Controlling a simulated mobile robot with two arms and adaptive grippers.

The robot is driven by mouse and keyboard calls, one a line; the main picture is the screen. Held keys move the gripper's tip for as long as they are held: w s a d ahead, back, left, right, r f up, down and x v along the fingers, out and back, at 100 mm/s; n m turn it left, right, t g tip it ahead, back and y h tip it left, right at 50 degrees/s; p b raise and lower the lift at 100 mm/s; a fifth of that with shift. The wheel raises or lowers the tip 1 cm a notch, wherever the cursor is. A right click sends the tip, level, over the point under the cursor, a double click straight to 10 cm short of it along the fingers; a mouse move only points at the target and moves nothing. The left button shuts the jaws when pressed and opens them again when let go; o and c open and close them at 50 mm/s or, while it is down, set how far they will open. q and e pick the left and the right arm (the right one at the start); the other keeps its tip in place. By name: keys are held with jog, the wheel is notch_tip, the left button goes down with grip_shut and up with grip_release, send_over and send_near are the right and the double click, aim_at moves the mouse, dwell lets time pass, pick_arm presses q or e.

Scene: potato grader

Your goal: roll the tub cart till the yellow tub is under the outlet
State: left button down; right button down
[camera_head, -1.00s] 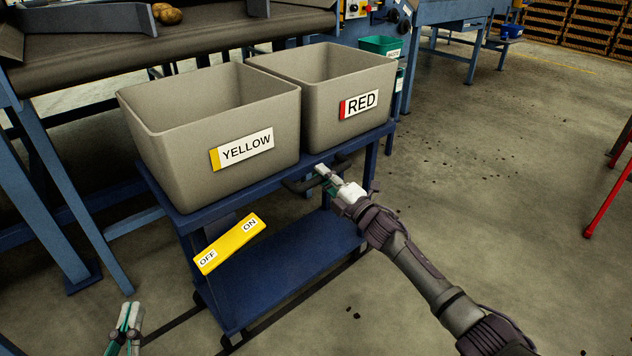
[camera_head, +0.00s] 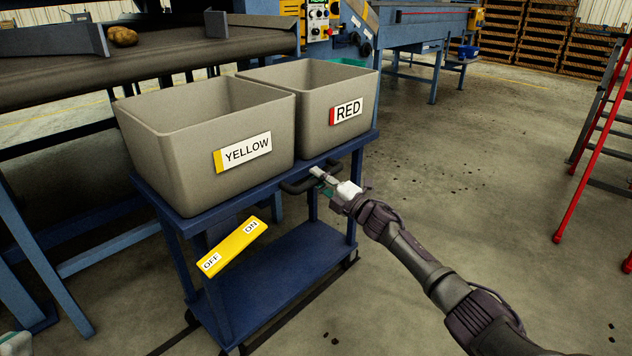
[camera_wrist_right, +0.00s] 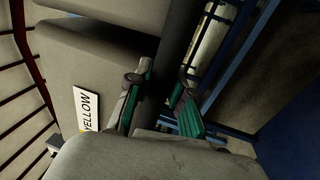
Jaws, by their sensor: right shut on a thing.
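The blue tub cart (camera_head: 290,262) carries two grey tubs side by side. The yellow tub (camera_head: 165,160), labelled YELLOW, is on the left, and the red tub (camera_head: 316,130), labelled RED, is on the right. My right gripper (camera_head: 320,174) is shut on the cart's dark handle bar (camera_head: 295,187); the wrist view shows its fingers (camera_wrist_right: 158,105) around the bar. Only a pale piece of my left gripper (camera_head: 15,345) shows at the bottom left corner, its fingers hidden. The conveyor (camera_head: 190,48) runs behind the tubs; I cannot clearly identify the outlet.
A yellow OFF/ON plate (camera_head: 232,247) tilts at the cart's front. A blue frame leg (camera_head: 40,262) stands left of the cart. A red-railed ladder (camera_head: 590,140) stands at right; the floor between is open.

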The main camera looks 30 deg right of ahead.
jog(key=shift+d, duration=0.3)
jog(key=c, duration=1.4)
grip_release()
jog(key=o, duration=0.4)
jog(key=shift+d, duration=0.1)
jog(key=v, duration=1.1)
jog(key=shift+s, duration=0.45)
jog(key=shift+f, duration=0.1)
